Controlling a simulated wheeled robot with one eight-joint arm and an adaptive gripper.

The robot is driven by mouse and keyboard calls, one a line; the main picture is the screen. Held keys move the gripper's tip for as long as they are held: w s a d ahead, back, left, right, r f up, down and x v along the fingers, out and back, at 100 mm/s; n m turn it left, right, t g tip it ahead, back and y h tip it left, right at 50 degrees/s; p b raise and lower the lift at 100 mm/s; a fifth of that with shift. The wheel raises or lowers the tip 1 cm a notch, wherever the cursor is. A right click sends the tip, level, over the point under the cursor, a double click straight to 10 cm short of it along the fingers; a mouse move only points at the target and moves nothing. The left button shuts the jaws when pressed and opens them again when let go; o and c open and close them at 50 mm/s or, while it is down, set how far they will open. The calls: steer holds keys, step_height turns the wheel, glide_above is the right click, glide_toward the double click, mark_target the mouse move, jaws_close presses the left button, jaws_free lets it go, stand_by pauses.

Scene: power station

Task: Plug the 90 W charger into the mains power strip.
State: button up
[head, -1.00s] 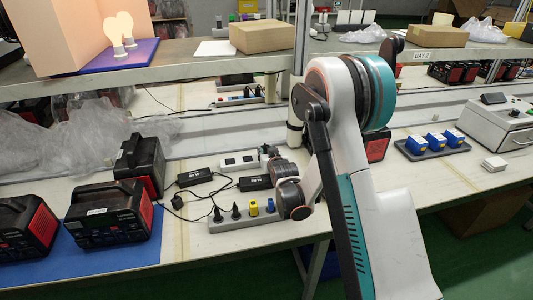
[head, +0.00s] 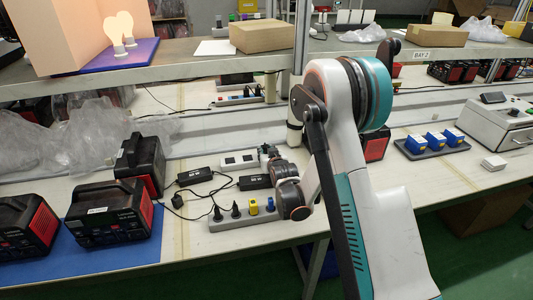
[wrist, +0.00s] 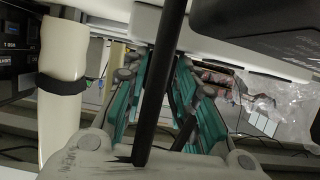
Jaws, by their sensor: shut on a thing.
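Two black charger bricks with white labels lie on the bench in the head view, one on the left (head: 195,176) and one on the right (head: 255,182). The labels are too small to read surely. A white power strip (head: 240,161) lies behind them. My gripper (head: 268,152) is low at its right end. In the wrist view the teal fingers of my gripper (wrist: 163,65) are shut on a black corded part, seemingly a charger plug. A dark cable (wrist: 158,95) crosses in front and hides most of it. I cannot tell whether it touches the strip.
A grey block (head: 245,223) with black, yellow and blue plugs stands at the bench's front edge. A loose black plug (head: 177,201) lies left of it. Black-red power units (head: 112,212) stand at left. A white post (head: 295,125) rises behind my wrist; a shelf (head: 180,75) hangs above.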

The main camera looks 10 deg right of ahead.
steer(key=shift+s+f, duration=0.15)
steer(key=shift+f, duration=0.3)
steer(key=shift+r, duration=0.3)
stand_by(0.6)
steer(key=shift+f, duration=0.35)
stand_by(2.5)
steer(key=shift+r, duration=0.3)
stand_by(0.6)
steer(key=shift+w+r+p, duration=0.3)
steer(key=shift+r+p, duration=0.4)
steer(key=shift+p, duration=0.15)
steer(key=s+r, duration=0.4)
steer(key=r, duration=0.5)
steer(key=s+r, duration=0.4)
steer(key=r, duration=0.6)
steer(key=shift+s+r, duration=0.2)
steer(key=shift+s, duration=0.05)
